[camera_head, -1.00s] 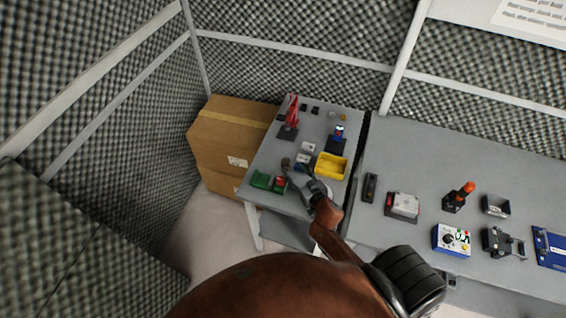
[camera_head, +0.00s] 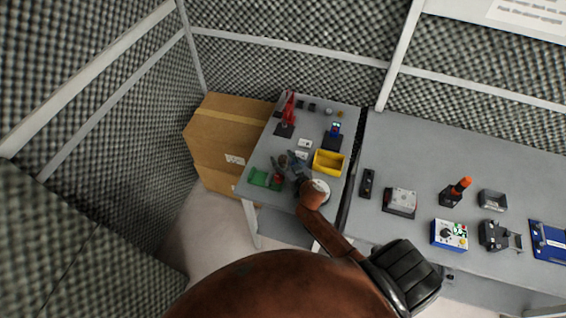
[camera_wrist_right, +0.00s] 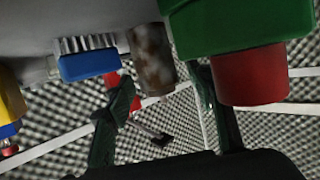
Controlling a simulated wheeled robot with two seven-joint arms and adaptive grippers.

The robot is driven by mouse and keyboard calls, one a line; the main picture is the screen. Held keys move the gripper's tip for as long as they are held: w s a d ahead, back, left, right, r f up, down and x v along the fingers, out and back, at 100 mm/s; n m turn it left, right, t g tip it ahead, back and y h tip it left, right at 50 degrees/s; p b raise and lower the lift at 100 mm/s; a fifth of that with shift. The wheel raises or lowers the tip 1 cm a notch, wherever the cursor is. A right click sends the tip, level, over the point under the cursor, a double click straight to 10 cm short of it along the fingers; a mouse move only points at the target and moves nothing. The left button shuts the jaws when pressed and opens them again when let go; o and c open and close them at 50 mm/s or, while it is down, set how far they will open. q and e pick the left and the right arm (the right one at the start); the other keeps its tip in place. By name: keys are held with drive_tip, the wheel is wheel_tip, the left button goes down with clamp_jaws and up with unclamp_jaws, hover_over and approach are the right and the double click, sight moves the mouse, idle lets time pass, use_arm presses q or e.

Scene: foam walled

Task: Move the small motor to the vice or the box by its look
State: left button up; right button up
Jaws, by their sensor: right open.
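A small rust-mottled cylinder (camera_head: 283,160), which looks like the small motor, stands on the left table. In the right wrist view the cylinder (camera_wrist_right: 152,58) shows close up, near the gap between the fingers. My right gripper (camera_head: 292,167) is open over the table beside it; its fingers also show in the wrist view (camera_wrist_right: 163,98). No grip on the cylinder is visible. The yellow box (camera_head: 328,162) sits to the right of the gripper. A dark, vice-like device (camera_head: 497,236) stands on the right table. My left gripper is out of view.
A green object (camera_head: 260,178) and a red cylinder (camera_wrist_right: 250,75) are close to the gripper. A blue finned block (camera_wrist_right: 88,62) lies on the other side. A red item (camera_head: 289,110) stands at the back. A cardboard box (camera_head: 215,125) is left of the table.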

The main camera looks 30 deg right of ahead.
clamp_jaws()
drive_tip(key=shift+r, duration=0.1)
idle(0.3)
